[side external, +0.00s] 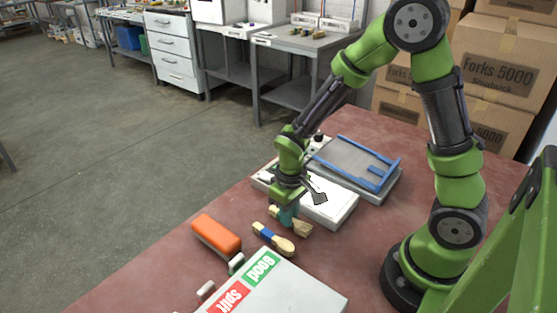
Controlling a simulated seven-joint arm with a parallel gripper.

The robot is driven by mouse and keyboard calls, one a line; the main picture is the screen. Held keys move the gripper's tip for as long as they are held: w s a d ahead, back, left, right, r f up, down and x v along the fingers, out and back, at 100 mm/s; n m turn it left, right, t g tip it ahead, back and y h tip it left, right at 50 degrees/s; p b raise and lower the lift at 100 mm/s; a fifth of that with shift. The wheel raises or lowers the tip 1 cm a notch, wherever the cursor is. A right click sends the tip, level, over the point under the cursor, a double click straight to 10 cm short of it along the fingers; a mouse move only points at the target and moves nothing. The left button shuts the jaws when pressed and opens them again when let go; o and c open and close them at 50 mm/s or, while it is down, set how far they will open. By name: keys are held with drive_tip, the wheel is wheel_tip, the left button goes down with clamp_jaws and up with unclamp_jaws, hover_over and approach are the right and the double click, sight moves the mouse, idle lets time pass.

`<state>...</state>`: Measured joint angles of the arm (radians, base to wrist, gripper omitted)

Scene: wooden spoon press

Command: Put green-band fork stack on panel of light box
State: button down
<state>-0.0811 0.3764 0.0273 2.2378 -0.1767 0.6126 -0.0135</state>
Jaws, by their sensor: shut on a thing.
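The green-band fork stack (303,227) is a bundle of pale wooden pieces with a teal-green band around its middle. It is at or just above the red table, in front of the light box. My gripper (288,212) points down and is shut on it at the band, hiding much of its middle. Whether the stack touches the table is hard to tell. The light box (343,211) is a low white case with a bright panel (322,207) on top. My gripper partly covers its left part. A small dark grey shape shows over the panel.
A blue-band wooden stack (274,238) lies close in front of the held stack. An orange block (216,233) lies to the left. A grey box with Good and Split labels (290,290) is in front. A grey tray with blue rails (355,165) is behind the light box.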

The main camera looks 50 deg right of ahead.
wheel_tip(320, 180, up, 10)
drive_tip(key=f, duration=0.1)
drive_tip(key=d, duration=0.7)
drive_tip(key=s+d+f, duration=0.1)
drive_tip(key=d, duration=0.3)
drive_tip(key=shift+w+f, duration=0.1)
drive_tip(key=shift+f, duration=2.05)
drive_tip(key=shift+f, duration=0.15)
drive_tip(key=c, duration=1.1)
unclamp_jaws()
